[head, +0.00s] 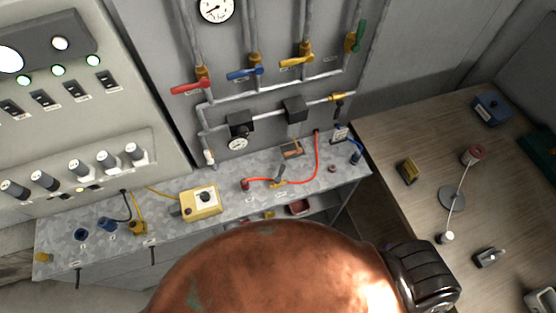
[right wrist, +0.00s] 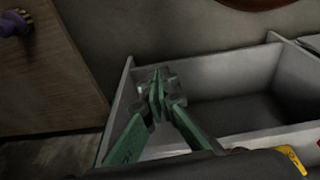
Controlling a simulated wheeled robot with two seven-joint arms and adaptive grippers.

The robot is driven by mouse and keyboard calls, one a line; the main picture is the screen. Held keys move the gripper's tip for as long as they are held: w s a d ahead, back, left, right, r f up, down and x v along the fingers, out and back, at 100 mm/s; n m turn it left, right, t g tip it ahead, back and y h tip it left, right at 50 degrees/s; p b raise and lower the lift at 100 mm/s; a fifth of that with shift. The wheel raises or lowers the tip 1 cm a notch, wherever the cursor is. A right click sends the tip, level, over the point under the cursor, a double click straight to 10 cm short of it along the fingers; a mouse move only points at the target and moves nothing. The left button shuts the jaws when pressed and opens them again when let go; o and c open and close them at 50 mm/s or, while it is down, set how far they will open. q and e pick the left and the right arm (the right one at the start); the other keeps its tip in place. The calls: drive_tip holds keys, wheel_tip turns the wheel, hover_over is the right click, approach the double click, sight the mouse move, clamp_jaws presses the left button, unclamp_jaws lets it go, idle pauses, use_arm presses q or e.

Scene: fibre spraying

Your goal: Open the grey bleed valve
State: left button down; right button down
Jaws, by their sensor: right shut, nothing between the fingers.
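Two small fittings with greyish levers show in the head view. A brass fitting with a grey lever (head: 280,176) stands on the bench top beside a red hose. Another brass fitting (head: 342,97) with a dark lever below it ends the lower pipe on the wall panel. I cannot tell from the labels which is the bleed valve. My right gripper (right wrist: 157,92) has green fingers closed together with nothing between them. It is in front of an open grey compartment in the right wrist view, with no valve near it. It is not visible in the head view. My left gripper is not in view.
Red (head: 190,88), blue (head: 245,73), yellow (head: 297,61) and green (head: 359,36) valve handles sit on the wall pipes. A yellow box (head: 201,203) and hoses occupy the metal bench. The wooden table (head: 410,130) holds small items. The grey compartment's walls (right wrist: 225,68) border my right gripper.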

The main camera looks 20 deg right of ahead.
drive_tip(key=w+a+r+n+t+y+p, duration=0.15)
drive_tip(key=w+r, duration=0.35)
drive_tip(key=r, duration=1)
drive_tip(key=w+a+r+t+p, duration=0.1)
drive_tip(key=w+a+r+p, duration=0.3)
drive_tip(key=r, duration=1)
drive_tip(key=w+a+r+n+t+p, duration=0.15)
drive_tip(key=w+r, duration=0.45)
drive_tip(key=r, duration=0.9)
drive_tip(key=w+a+r+n+g+y, duration=0.25)
drive_tip(key=w+a+r+n, duration=0.3)
drive_tip(key=w+a, duration=0.6)
drive_tip(key=shift+n+g+h, duration=0.4)
drive_tip(key=shift+n+g, duration=0.15)
drive_tip(key=shift+g, duration=0.2)
drive_tip(key=w+r, duration=0.1)
drive_tip(key=r, duration=0.1)
drive_tip(key=w+r, duration=0.2)
drive_tip(key=shift+d, duration=0.15)
